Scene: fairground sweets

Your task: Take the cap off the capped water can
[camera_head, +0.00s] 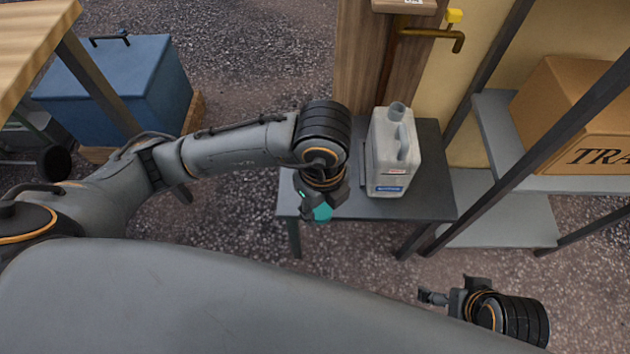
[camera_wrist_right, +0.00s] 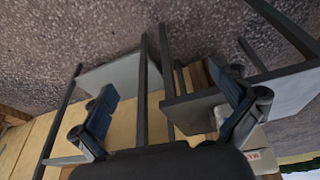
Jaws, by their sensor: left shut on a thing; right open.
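The water can (camera_head: 391,150), a pale grey jug with a handle and a small label, stands upright on a small dark table (camera_head: 433,185). Its spout at the top shows no cap on it. My left gripper (camera_head: 322,205) is shut on a teal piece (camera_head: 323,213) that looks like the cap. It is left of the can and apart from it, by the table's left front edge. The fingers hide part of the teal piece. My right gripper (camera_head: 447,293) is open and empty in front of the table; its spread fingers show in the right wrist view (camera_wrist_right: 168,105).
A yellow-handled tap (camera_head: 443,35) is on the wooden post behind the can. A shelf rack with a cardboard box (camera_head: 575,110) stands at right. A blue cooler (camera_head: 120,85) is at left. Gravel floor is free in front of the table.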

